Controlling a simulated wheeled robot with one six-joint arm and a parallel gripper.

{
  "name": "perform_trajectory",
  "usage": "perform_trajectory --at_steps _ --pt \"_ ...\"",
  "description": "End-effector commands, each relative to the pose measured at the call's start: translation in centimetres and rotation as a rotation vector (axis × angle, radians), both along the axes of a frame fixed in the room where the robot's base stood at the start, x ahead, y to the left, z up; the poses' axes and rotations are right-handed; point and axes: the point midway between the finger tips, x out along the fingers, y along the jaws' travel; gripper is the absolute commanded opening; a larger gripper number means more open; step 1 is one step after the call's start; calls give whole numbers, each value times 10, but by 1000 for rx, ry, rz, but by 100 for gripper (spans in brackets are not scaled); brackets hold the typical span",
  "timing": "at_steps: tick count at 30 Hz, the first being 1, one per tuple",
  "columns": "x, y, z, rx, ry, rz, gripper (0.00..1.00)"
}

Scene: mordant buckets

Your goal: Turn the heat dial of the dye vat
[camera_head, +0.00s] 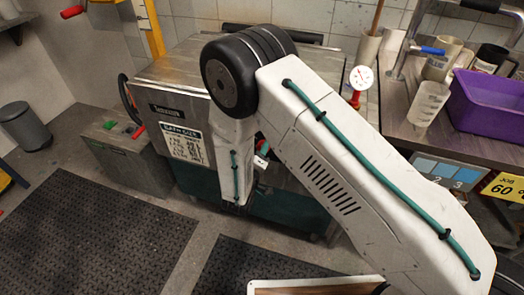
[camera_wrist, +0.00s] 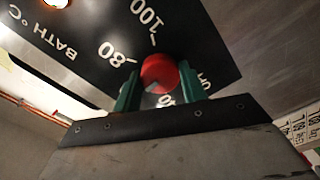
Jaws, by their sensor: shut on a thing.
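The dye vat (camera_head: 180,104) is a large steel box with a dark green lower part, left of centre in the head view. In the wrist view its black panel (camera_wrist: 90,42) is marked BATH °C with 80 and 100; other numbers are partly covered. The red heat dial (camera_wrist: 160,70) has a pale mark on its lower part. The green fingers of my gripper (camera_wrist: 160,82) stand on either side of the dial, shut on it. In the head view my arm hides the dial and most of the gripper.
A bench at right holds a purple crate (camera_head: 487,106), a clear beaker (camera_head: 428,104) and mugs. A white gauge (camera_head: 361,78) stands behind my arm. A grey bin (camera_head: 25,127) and dark floor mat (camera_head: 95,235) are at left.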

Motion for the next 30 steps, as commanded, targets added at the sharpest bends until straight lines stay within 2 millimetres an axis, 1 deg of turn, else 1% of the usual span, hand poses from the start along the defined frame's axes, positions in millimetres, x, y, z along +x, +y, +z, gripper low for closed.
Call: perform_trajectory --at_steps 14,15,17,18,26,30 --pt "-1 -1 -2 13 -1 0 19" --pt "-1 -1 -2 13 -1 0 44" --pt "-1 -1 -2 13 -1 0 61" --pt "-1 -1 -2 13 -1 0 63" --pt "-1 0 -1 13 -3 0 63" --pt "-13 5 -1 13 -2 2 63"
